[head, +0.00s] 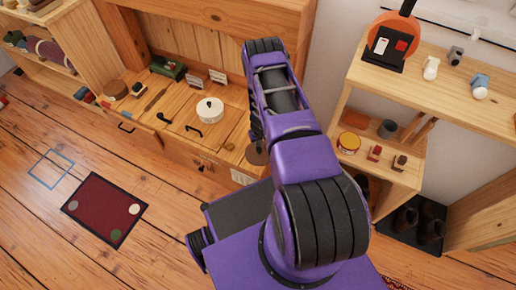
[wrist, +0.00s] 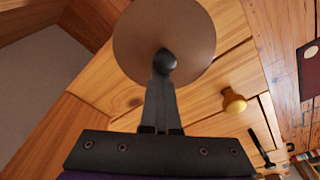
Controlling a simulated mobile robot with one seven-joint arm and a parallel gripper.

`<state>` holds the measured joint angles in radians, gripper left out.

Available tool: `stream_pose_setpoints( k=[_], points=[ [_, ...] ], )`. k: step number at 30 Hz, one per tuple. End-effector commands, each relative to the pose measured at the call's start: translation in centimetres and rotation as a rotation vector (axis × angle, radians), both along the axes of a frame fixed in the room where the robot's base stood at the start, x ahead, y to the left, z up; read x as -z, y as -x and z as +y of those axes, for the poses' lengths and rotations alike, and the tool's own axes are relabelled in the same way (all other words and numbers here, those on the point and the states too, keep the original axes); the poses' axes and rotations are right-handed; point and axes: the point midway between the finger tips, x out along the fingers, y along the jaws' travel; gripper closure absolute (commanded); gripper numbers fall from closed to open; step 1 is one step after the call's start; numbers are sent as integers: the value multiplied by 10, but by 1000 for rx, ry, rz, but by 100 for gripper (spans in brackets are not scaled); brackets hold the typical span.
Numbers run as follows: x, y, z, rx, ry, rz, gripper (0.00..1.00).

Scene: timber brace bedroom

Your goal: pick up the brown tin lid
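The brown tin lid (wrist: 135,35) is a round brown disc with a dark knob, large at the top of the wrist view. My gripper (wrist: 163,72) has its two dark fingers close together at the knob, shut on it. In the head view part of the lid (head: 257,153) shows beside my purple arm, near the front right of the wooden dresser (head: 170,122). My fingers are hidden there by the arm. I cannot tell how far the lid is from the dresser's surface.
A wooden knob (wrist: 234,101) sticks out near the lid. A dark red mat (head: 103,208) lies on the floor.

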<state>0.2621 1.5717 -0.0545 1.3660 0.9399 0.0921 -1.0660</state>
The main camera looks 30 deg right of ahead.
Motion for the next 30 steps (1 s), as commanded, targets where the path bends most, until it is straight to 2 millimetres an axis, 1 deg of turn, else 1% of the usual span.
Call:
stream_pose_setpoints(
  k=[2, 3, 8, 12, 13, 14, 23, 26, 29, 30],
  points=[
    [0, 0, 0, 0, 0, 0, 100],
    [0, 0, 0, 0, 0, 0, 96],
    [0, 0, 0, 0, 0, 0, 67],
    [0, 0, 0, 0, 0, 0, 42],
    [0, 0, 0, 0, 0, 0, 36],
    [0, 0, 0, 0, 0, 0, 33],
    [-1, 0, 0, 0, 0, 0, 33],
    [-8, 0, 0, 1, 0, -1, 33],
    [-22, 2, 0, -1, -2, 0, 33],
    [-29, 2, 0, -1, -2, -1, 33]
  ],
)
